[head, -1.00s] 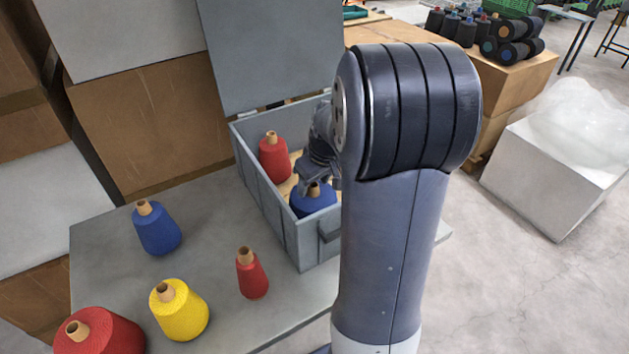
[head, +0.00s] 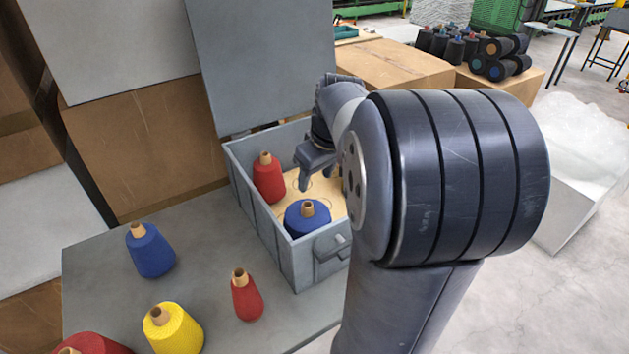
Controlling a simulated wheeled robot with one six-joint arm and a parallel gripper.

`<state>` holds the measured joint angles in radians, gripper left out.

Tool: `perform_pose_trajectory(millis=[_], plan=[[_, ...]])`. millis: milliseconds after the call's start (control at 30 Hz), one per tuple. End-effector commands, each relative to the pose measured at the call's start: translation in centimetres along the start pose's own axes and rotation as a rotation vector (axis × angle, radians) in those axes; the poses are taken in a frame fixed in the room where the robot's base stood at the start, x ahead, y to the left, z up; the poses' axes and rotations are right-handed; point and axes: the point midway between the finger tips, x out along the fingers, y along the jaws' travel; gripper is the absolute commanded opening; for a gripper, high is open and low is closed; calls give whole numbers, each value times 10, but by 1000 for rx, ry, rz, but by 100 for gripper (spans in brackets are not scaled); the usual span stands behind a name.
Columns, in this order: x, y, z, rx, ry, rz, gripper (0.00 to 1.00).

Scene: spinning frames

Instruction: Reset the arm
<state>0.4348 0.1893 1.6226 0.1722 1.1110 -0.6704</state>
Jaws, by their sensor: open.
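My gripper (head: 310,181) is over the inside of the open grey box, above the pale board in it. It is open and holds nothing that I can see; part of it is hidden behind my own arm. In the box (head: 284,248) a blue yarn cone (head: 307,219) stands at the front, below and in front of my gripper, clear of the jaws. A red yarn cone (head: 268,179) stands at the left in the box. My arm hides the right part of the box.
On the grey table (head: 205,262) outside the box stand a blue cone (head: 150,250), a small red cone (head: 246,296), a yellow cone (head: 174,330) and a red cone (head: 88,344). The box's raised lid (head: 262,65) stands at the back. Dark spools (head: 500,58) lie on cartons behind.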

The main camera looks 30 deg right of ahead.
Motion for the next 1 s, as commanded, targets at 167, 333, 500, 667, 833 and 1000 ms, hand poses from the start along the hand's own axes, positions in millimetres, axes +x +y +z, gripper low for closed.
perform_pose_trajectory(millis=[167, 333, 500, 667, 833, 1000], plan=[[0, 0, 0, 0, 0, 0, 54], [9, 0, 0, 0, 0, 0, 54], [36, 0, 1, 0, -3, -2, 54], [68, 0, 1, 0, -5, -3, 54], [96, 0, 0, 0, -4, -2, 54], [108, 0, 0, 0, -1, -1, 54]])
